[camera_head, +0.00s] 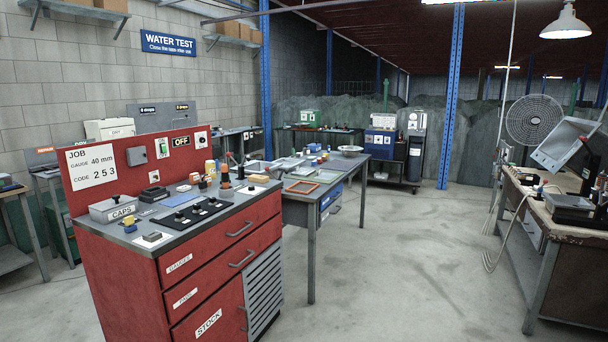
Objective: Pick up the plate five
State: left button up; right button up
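No plate marked five can be made out at this distance. A black tray (191,215) with small parts lies on top of the red cabinet (188,263), and its markings are too small to read. A pale round dish (350,149) sits on the far end of the grey table (306,198). An orange-red rectangular frame (302,187) lies on the near part of that table. Neither of my grippers shows in the head view.
A grey box marked CAPS (115,209) and several small items stand on the cabinet top. At the right, a workbench (553,232) carries dark equipment, with a fan (534,121) behind it. The concrete floor (400,250) between is clear, apart from a cable by the workbench.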

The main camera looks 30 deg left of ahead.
aim_at(301, 172)
jog(key=i+u, duration=0.35)
jog(key=i, duration=0.4)
jog(key=i+j, duration=0.1)
jog(key=i, duration=0.75)
jog(key=i+j, duration=0.1)
jog(key=i, duration=0.75)
jog(key=i+j, duration=0.1)
jog(key=i, duration=0.75)
